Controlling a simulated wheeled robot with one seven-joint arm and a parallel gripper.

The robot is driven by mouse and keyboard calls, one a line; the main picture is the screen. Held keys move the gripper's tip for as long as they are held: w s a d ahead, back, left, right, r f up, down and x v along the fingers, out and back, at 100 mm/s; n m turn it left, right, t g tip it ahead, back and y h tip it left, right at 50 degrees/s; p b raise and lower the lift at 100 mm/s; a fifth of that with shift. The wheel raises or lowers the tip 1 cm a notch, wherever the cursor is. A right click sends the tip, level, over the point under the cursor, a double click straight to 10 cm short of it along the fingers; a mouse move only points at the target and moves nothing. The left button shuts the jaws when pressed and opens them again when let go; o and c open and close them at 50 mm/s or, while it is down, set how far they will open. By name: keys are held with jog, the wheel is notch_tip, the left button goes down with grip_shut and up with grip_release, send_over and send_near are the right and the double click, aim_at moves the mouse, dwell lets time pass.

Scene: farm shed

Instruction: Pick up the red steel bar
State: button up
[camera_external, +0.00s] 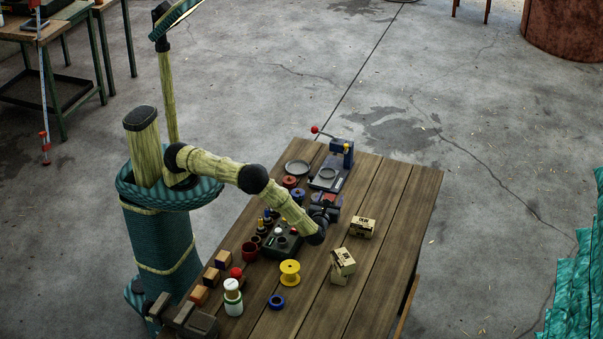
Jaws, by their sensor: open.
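My gripper (324,212) is small and dark at the end of the arm, over the wooden table. It is open. Just beyond its fingers is a small blue block-like thing with a reddish top (328,198). I cannot tell whether this reddish part is the red steel bar, or whether the fingers touch it. No other clear red bar shows on the table. The fingers are too small to make out singly.
The wooden table (385,225) holds a blue press (342,152) with a red-knobbed lever, two printed boxes (362,228) (343,262), a yellow spool (290,270), a dark control box (278,245), a white-capped jar (233,298) and several wooden blocks. The table's right side is clear.

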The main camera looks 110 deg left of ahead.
jog(key=shift+a, duration=0.65)
jog(key=shift+c, duration=0.2)
jog(key=c, duration=1.2)
jog(key=shift+r+b, duration=1.1)
jog(key=shift+r, duration=3.95)
